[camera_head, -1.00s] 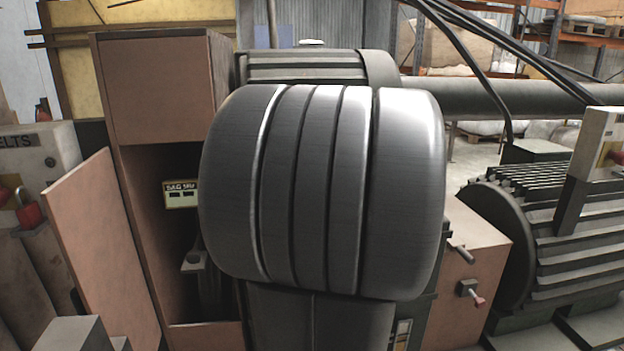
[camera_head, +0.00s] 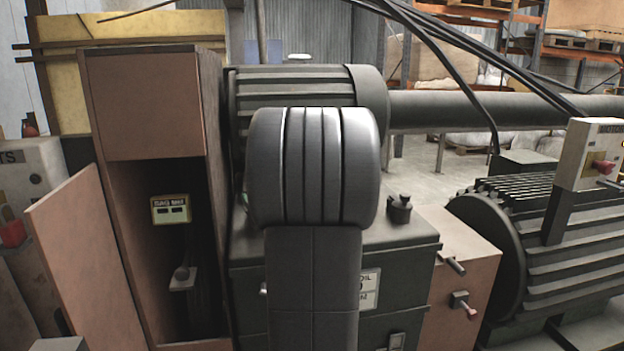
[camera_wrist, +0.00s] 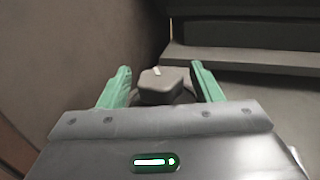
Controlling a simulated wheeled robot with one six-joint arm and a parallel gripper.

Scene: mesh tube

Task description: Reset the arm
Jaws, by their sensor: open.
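My gripper (camera_wrist: 160,68) shows in the wrist view with its two green fingers spread wide apart. A small dark grey block (camera_wrist: 162,90) with a pale mark on top appears between the fingers. Both fingers look clear of it, and I cannot tell what it belongs to. In the head view my dark grey arm link stands in the middle and hides most of the gripper.
An open brown cabinet (camera_head: 150,100) with a labelled box (camera_head: 170,209) inside stands left. A dark machine housing (camera_head: 400,260) with a black knob (camera_head: 399,208) is behind my arm. A ribbed drum (camera_head: 540,250) and control box (camera_head: 590,155) stand right.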

